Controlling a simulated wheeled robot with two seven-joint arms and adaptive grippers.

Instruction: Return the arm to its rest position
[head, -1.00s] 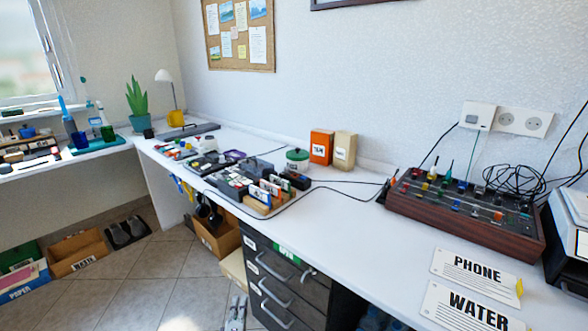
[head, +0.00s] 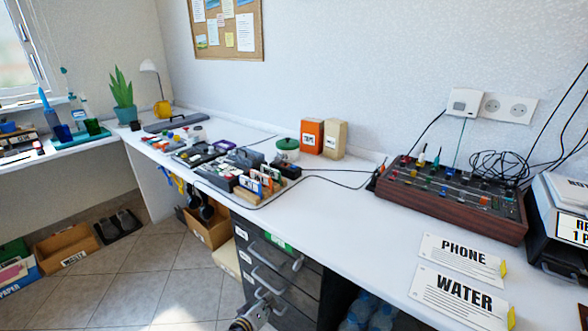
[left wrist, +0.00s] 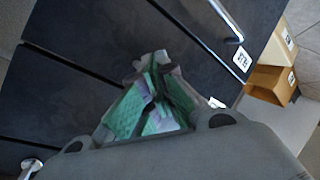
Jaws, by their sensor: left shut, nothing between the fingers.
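My left gripper (head: 255,314) shows at the bottom edge of the head view, low in front of the dark drawer cabinet. In the left wrist view its green-padded fingers (left wrist: 157,98) are closed together with nothing between them. The dark drawer fronts (left wrist: 95,45) lie beyond the fingers in that view. My right gripper is not in view.
The drawer cabinet (head: 277,262) with metal handles stands under the white desk (head: 345,222). A cardboard box (head: 206,232) is on the floor to its left. Bottles (head: 372,314) stand under the desk to the right. The tiled floor (head: 150,265) at left is mostly clear.

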